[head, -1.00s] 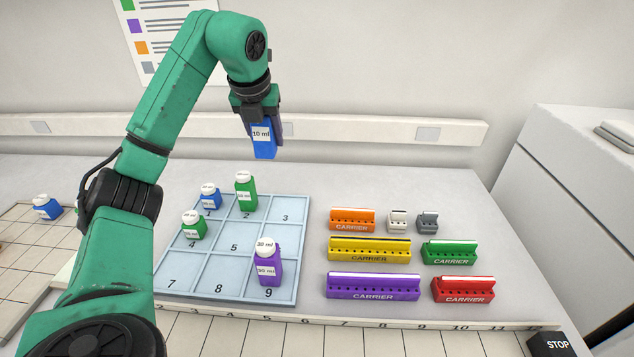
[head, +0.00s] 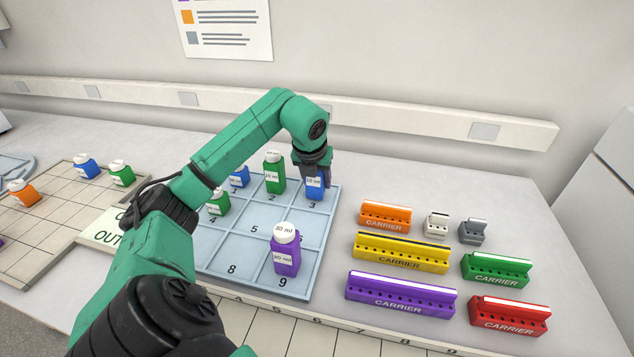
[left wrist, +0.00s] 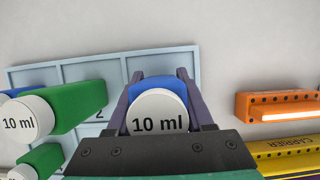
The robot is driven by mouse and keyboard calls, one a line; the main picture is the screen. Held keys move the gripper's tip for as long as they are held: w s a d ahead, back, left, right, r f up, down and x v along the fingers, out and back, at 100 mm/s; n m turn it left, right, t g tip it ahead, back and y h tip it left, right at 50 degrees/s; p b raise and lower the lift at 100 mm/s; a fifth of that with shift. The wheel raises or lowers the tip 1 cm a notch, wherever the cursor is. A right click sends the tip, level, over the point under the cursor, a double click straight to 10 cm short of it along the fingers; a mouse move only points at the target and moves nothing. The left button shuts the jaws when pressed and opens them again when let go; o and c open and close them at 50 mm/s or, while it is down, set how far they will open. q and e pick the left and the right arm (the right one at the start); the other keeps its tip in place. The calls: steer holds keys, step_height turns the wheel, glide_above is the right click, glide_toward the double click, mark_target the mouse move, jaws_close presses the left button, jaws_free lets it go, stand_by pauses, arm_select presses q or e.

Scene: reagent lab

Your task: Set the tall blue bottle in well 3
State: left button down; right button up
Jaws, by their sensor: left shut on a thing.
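The tall blue bottle (head: 314,188) is upright between the fingers of my left gripper (head: 316,175), at well 3 of the grey-blue tray (head: 236,266). In the left wrist view its white "10 ml" cap (left wrist: 158,112) sits between the two fingers, with the blue body (left wrist: 160,84) behind it. The left gripper is shut on it. I cannot tell whether the bottle's base touches the well floor. The printed 3 shows just below the bottle. My right gripper is not in view.
A tall green bottle (head: 275,172) stands in well 2, close to my gripper's left. A short blue bottle (head: 239,177), a short green bottle (head: 218,202) and a purple bottle (head: 286,252) also stand on the tray. Carriers, including an orange one (head: 385,216), stand to the right.

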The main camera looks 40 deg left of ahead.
arm_select(q)
steer(key=shift+w+f, duration=0.1)
steer(key=shift+f, duration=0.25)
steer(key=shift+c, duration=1.4)
jaws_free()
steer(key=v, duration=1.2)
